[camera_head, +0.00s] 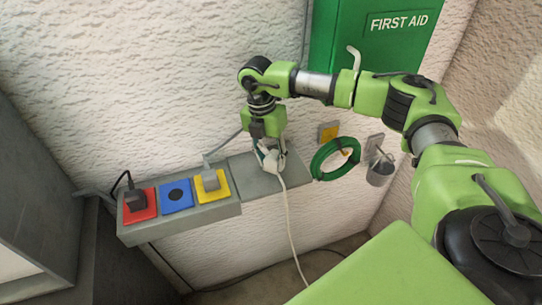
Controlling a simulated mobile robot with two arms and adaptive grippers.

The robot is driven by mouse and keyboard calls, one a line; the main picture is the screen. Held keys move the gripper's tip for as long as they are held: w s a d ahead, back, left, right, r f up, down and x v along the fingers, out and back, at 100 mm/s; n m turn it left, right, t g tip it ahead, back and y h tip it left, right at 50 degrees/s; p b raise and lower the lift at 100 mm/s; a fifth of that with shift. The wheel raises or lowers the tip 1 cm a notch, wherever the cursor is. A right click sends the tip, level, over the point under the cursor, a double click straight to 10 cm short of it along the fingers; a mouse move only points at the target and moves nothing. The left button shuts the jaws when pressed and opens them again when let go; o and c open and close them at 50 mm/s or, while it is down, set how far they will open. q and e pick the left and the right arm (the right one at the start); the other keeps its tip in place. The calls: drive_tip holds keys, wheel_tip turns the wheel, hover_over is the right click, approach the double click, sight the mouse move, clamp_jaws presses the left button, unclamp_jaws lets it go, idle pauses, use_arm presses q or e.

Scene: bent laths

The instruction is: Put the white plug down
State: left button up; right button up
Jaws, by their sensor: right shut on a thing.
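The white plug (272,162) is in my right gripper (268,150), which is shut on it. The gripper points down over the bare right part of the grey shelf (254,178). A white cord (288,222) hangs from the plug past the shelf's front edge toward the floor. I cannot tell whether the plug touches the shelf. My left gripper is not in view.
To the left are a red socket with a black plug (135,200), an empty blue socket (177,196) and a yellow socket with a grey plug (210,182).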

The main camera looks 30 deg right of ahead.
drive_tip(key=shift+f, duration=0.45)
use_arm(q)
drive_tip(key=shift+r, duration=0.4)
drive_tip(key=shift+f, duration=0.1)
use_arm(e)
drive_tip(key=shift+f, duration=0.1)
drive_tip(key=shift+f+b, duration=0.45)
drive_tip(key=shift+f, duration=0.1)
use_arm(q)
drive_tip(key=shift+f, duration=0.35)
use_arm(e)
drive_tip(key=o, duration=1.6)
